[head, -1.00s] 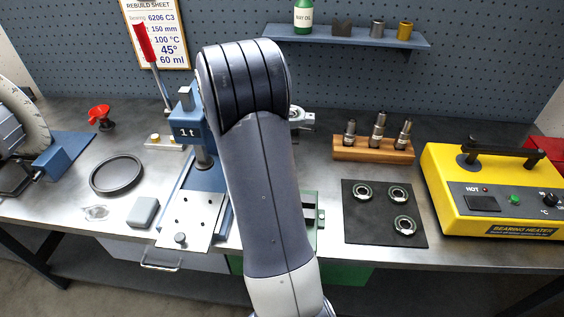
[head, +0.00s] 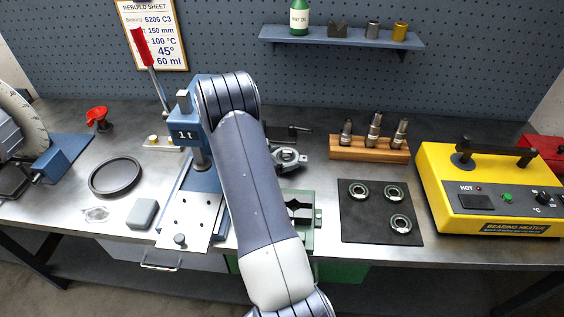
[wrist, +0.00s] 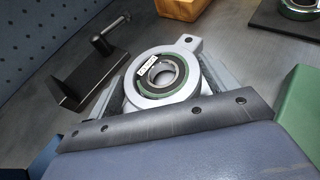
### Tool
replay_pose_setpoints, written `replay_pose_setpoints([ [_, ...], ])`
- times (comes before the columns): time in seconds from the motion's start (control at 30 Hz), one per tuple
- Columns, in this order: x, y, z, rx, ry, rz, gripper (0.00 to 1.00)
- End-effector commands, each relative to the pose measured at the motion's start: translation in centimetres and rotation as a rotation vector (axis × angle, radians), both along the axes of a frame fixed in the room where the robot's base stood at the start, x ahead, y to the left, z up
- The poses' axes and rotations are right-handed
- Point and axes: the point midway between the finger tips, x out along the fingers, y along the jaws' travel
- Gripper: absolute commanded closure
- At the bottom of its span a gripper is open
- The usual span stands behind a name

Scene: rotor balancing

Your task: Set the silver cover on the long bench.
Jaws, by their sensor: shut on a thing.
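The silver cover (wrist: 189,44) is a round flanged part with a lug. A green-edged bearing and a small white tag show in its middle. My gripper (wrist: 163,82) is shut on it, with a grey jaw on each side. In the head view the cover (head: 291,158) shows just right of my arm, over the middle of the long bench (head: 330,248), between the press and the bearing mat. My arm hides part of the gripper there. I cannot tell whether the cover touches the bench top.
A black bracket with a handle (wrist: 88,78) stands behind the cover. A green vise (head: 302,233) is in front. The blue press (head: 187,128) is to the left. A wooden block with tools (head: 370,152), a black mat (head: 360,225) and a yellow heater (head: 470,200) are to the right.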

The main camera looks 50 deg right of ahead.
Motion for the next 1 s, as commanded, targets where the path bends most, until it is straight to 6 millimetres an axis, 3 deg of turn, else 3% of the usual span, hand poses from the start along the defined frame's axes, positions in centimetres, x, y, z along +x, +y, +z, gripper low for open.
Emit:
replay_pose_setpoints([
  [0.2, 0.0, 0.0, -2.1, -0.002, 0.002, 0.001, 0.61],
  [0.63, 0.0, 0.0, -2.7, -0.002, 0.000, 0.001, 0.61],
  [0.67, 0.0, 0.0, -2.6, 0.000, 0.001, 0.000, 0.16],
  [0.87, 0.0, 0.0, -2.6, 0.000, 0.001, 0.000, 0.00],
  [1.0, 0.0, 0.0, -2.6, 0.000, 0.001, 0.000, 0.00],
])
